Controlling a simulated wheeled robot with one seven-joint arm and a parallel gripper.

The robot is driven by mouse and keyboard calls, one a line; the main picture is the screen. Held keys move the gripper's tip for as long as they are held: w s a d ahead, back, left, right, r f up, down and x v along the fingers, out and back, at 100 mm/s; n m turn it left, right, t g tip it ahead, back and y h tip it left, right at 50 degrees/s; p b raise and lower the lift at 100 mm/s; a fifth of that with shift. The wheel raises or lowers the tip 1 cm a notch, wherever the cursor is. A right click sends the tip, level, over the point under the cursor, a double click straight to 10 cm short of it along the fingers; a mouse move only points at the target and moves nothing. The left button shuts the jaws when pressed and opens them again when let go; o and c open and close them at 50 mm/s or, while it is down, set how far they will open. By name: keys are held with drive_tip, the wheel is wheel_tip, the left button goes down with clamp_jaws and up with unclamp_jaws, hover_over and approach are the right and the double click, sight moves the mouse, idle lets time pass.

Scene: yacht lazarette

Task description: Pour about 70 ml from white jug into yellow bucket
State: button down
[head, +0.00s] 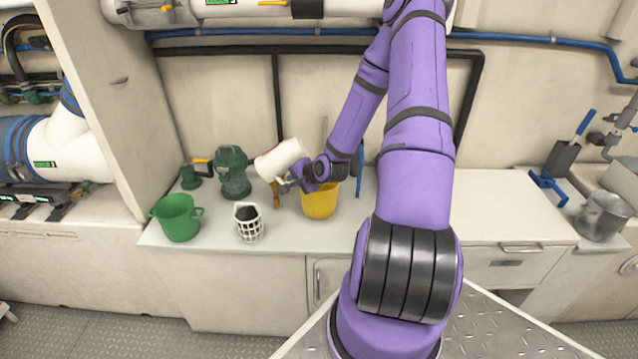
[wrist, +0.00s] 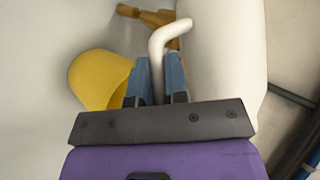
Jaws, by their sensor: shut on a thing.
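The white jug (head: 278,158) is held above the counter in the head view, tilted well over with one end toward the lower left. In the wrist view the jug's white body (wrist: 222,50) fills the right side, and its handle (wrist: 160,45) runs between my fingers. My gripper (wrist: 157,85) is shut on that handle; in the head view my gripper (head: 290,182) is partly hidden by the wrist. The yellow bucket (head: 319,202) stands upright on the counter, below and right of the jug. It also shows in the wrist view (wrist: 97,78). No liquid is visible.
A green bucket (head: 178,218), a white basket (head: 249,224) and a green lantern-like thing (head: 233,175) stand on the counter left of the yellow bucket. A wooden-handled tool (head: 276,193) is close beside it. The counter at right (head: 500,205) is clear.

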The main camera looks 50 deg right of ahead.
drive_tip(key=shift+s+d+r+n+g+h, duration=0.3)
drive_tip(key=shift+d+r+n+g+h, duration=0.4)
drive_tip(key=shift+g+h, duration=0.25)
drive_tip(key=shift+s+d+r+g+h, duration=0.1)
drive_tip(key=shift+d+r+g+h, duration=0.05)
drive_tip(key=shift+r+g+h, duration=0.35)
drive_tip(key=shift+w+r+n+g+h+b, duration=0.2)
drive_tip(key=shift+r+n+g+h+b, duration=0.15)
drive_tip(key=shift+r+n+h+b, duration=0.25)
drive_tip(key=shift+a+f, duration=0.2)
drive_tip(key=shift+w+a+g+h, duration=0.1)
drive_tip(key=shift+w+g+h, duration=0.05)
drive_tip(key=shift+g+h, duration=0.35)
drive_tip(key=shift+w+a+r+n+g+h+b, duration=0.15)
drive_tip(key=shift+r+n+g+h, duration=0.15)
drive_tip(key=shift+r+h, duration=0.2)
drive_tip(key=shift+w+a+r+n+g+h+b, duration=0.1)
drive_tip(key=shift+r+n+g+h+b, duration=0.1)
drive_tip(key=shift+r+n+h, duration=0.2)
drive_tip(key=shift+w+h, duration=0.15)
drive_tip(key=shift+h, duration=0.4)
drive_tip(key=shift+g, duration=0.3)
